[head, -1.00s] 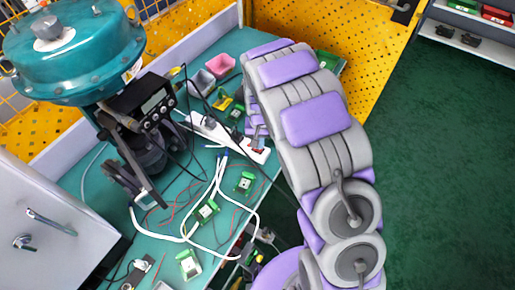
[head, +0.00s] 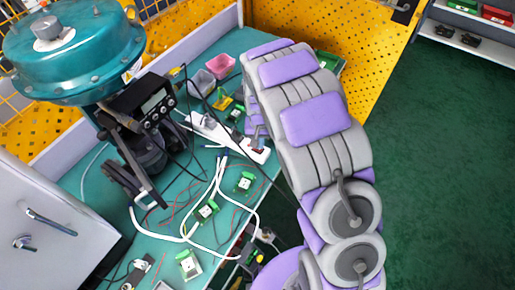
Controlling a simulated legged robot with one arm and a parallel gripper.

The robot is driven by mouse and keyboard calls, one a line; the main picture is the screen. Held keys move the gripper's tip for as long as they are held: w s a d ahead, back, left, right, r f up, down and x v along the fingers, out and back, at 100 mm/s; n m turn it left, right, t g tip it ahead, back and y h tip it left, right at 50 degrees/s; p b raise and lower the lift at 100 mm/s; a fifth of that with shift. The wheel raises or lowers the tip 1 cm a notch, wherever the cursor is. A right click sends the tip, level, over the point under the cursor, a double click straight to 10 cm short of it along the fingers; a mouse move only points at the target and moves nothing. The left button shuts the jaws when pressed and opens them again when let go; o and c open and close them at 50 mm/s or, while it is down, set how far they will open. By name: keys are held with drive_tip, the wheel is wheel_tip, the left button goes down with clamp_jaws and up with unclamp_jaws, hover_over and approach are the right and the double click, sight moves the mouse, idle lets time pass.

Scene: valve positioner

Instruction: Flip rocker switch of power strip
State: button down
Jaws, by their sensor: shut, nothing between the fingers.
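The white power strip (head: 226,137) lies slantwise on the green bench top, with cables plugged along it. Its rocker switch (head: 258,150) is a small dark red patch near the strip's right end. Which way the rocker is tipped is too small to tell. My grey and purple arm curves over the bench's right edge. My gripper (head: 257,133) points down just above the strip's switch end. It is shut and empty. Its fingertips are small and partly hidden by my arm, so I cannot tell whether they touch the strip.
A teal valve actuator (head: 75,50) with a black positioner (head: 145,105) stands at the left. Pink and grey bins (head: 219,66) sit behind the strip. Green floor at the right is clear.

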drive_tip(key=shift+f, duration=0.9)
idle(0.6)
drive_tip(key=shift+r, duration=0.1)
drive_tip(key=shift+r+p, duration=0.8)
drive_tip(key=shift+r, duration=1)
drive_tip(key=shift+r+p, duration=0.6)
drive_tip(key=shift+r, duration=1)
drive_tip(key=shift+r, duration=0.15)
drive_tip(key=s+d+r, duration=0.5)
drive_tip(key=s+r, duration=0.2)
drive_tip(key=r, duration=0.2)
drive_tip(key=s+d+r, duration=0.2)
drive_tip(key=s+r, duration=0.1)
drive_tip(key=s, duration=0.6)
drive_tip(key=s+d+r+g, duration=0.1)
drive_tip(key=s+r, duration=0.3)
drive_tip(key=s, duration=0.6)
drive_tip(key=s+d+r, duration=0.2)
drive_tip(key=s+r, duration=0.1)
drive_tip(key=s, duration=0.7)
drive_tip(key=shift+d+r+n+g, duration=0.25)
drive_tip(key=shift+d+n+g, duration=0.15)
